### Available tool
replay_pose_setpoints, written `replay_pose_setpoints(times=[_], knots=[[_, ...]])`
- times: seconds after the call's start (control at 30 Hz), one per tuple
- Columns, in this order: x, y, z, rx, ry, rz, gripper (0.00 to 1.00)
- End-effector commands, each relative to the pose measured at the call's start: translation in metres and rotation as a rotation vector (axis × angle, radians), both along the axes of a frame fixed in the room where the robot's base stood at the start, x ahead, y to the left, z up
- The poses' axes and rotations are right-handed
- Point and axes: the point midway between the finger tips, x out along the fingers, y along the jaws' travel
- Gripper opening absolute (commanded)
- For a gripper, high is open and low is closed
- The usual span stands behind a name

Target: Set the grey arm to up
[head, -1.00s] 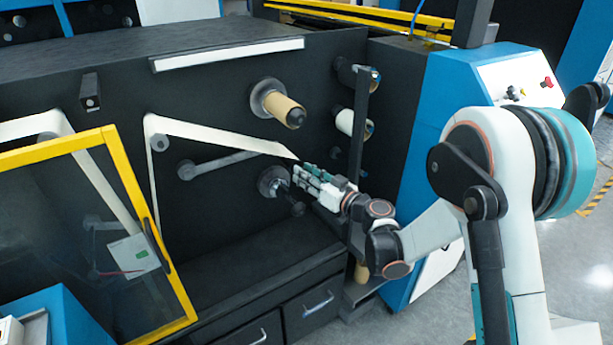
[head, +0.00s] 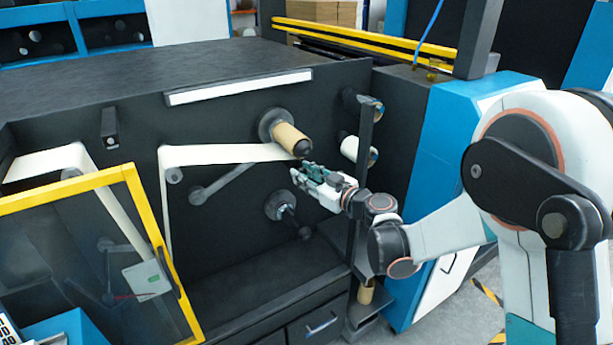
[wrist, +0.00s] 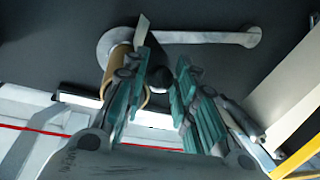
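The grey arm (head: 224,180) is a slim bar on the dark machine face in the head view. It slopes from a round roller end at lower left up to the right, and its upper end passes behind the white web (head: 220,153). A grey bar (wrist: 205,37) that looks like this arm crosses the top of the wrist view, beyond my fingers. My gripper (head: 297,172) is just below the brown roll (head: 290,139), right of the grey arm and apart from it. In the wrist view my fingers (wrist: 160,92) are spread with a gap between them.
A bare spindle (head: 281,206) is below my gripper. A dark upright post (head: 361,180) and a white roll (head: 357,148) stand to the right. A yellow-framed door (head: 155,225) is at lower left. The space in front of the machine face's lower part is clear.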

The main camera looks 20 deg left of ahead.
Motion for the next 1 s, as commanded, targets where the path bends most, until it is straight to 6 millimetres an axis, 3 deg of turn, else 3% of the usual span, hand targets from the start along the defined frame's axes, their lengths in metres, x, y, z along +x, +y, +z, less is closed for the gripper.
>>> replay_pose_setpoints(times=[0.47, 1.0], knots=[[-0.002, -0.005, 0.000, 0.001, 0.002, 0.000, 0.44], [-0.049, -0.088, 0.007, 0.001, 0.000, -0.003, 0.44]])
